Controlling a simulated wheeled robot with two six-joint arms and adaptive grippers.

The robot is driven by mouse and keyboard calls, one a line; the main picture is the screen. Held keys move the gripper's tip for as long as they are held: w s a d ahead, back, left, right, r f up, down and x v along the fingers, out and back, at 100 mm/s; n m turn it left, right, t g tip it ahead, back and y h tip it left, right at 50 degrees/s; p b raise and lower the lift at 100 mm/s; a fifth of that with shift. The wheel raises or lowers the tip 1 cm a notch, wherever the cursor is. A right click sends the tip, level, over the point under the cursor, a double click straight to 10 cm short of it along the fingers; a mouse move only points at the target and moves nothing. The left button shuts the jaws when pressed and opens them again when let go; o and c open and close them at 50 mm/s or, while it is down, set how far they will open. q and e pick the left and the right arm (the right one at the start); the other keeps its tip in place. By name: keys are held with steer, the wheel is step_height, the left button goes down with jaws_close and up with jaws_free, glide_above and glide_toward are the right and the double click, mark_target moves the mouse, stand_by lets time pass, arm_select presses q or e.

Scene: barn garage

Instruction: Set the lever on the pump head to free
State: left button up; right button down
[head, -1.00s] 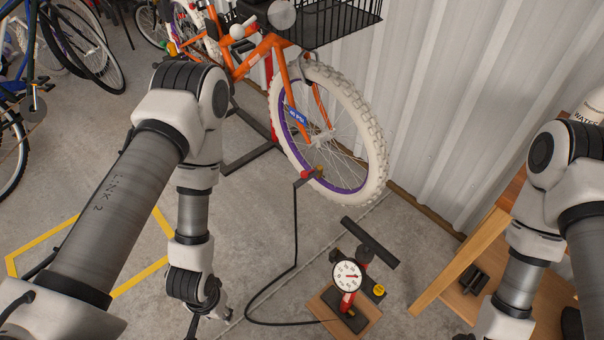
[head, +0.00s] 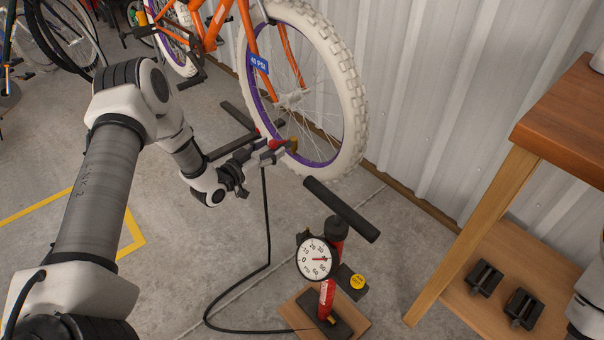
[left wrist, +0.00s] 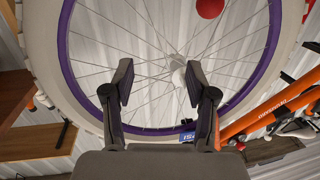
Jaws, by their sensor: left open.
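The pump head (head: 277,144), with red and brass-coloured parts, sits at the lower rim of the orange bicycle's front wheel. Its black hose (head: 267,215) hangs down to the pump. My left gripper (head: 268,154) is right beside the pump head and partly covers it, so the lever's setting cannot be made out. In the left wrist view the gripper (left wrist: 158,72) is open, with nothing between its fingers. A round red knob (left wrist: 209,7) shows at the top edge there, beyond the right finger. My right gripper is out of view.
The red floor pump (head: 327,298), with a black handle and white gauge (head: 317,258), stands on a small wooden board below the wheel. The white-tyred wheel (head: 345,95) is close by. A wooden bench (head: 560,135) with pedals on its shelf stands right.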

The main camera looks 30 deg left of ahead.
arm_select(q)
steer(key=n+t+y+b, duration=0.1)
steer(key=y+b, duration=0.1)
steer(key=b, duration=0.3)
glide_toward(272, 149)
steer(key=w, duration=0.3)
steer(key=w+b, duration=0.1)
steer(key=w, duration=0.1)
steer(key=w+b, duration=0.1)
steer(key=w, duration=0.2)
steer(key=w+b, duration=0.1)
steer(key=w, duration=0.1)
steer(key=shift+w+d+r, duration=0.15)
steer(key=shift+d+r, duration=0.1)
steer(key=shift+d, duration=0.1)
steer(key=shift+w+r, duration=0.15)
steer(key=shift+w, duration=0.2)
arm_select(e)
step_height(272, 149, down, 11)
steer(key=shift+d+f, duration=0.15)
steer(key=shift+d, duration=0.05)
arm_select(q)
steer(key=shift+c, duration=0.3)
jaws_close()
